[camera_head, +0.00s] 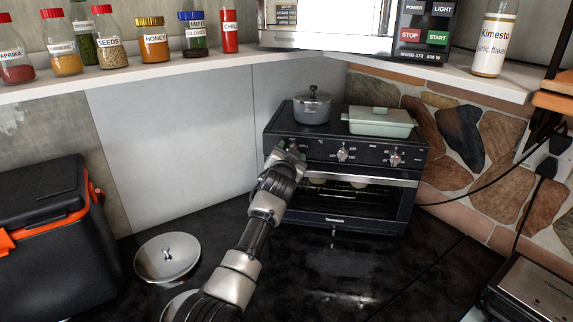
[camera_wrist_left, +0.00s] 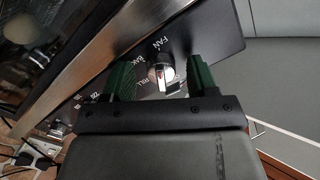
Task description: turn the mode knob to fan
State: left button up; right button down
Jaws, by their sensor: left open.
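The toaster oven (camera_head: 335,225) is black with a steel-trimmed door and stands in the corner of the dark counter. Its leftmost knob is hidden behind my left gripper (camera_head: 290,152) in the head view. In the left wrist view this silver mode knob (camera_wrist_left: 161,74) shows with the labels FAN, BAK and another partly hidden one around it. My left gripper (camera_wrist_left: 160,80) is open, with one green finger on each side of the knob. I cannot tell if either finger touches it. The knob's exact pointer direction is unclear. My right gripper is not in view.
Two other knobs (camera_head: 342,154) sit farther right on the panel. A small pot (camera_head: 312,107) and a pale green lidded dish (camera_head: 380,122) stand on the oven. A shelf (camera_head: 130,70) with jars runs above.

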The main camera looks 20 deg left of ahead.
pick_arm(q)
jog(key=s+d+b, duration=0.1)
jog(key=s+b, duration=0.1)
jog(key=s, duration=0.8)
jog(key=shift+s+d, duration=0.15)
jog(key=shift+s, duration=0.05)
jog(key=shift+f, duration=0.1)
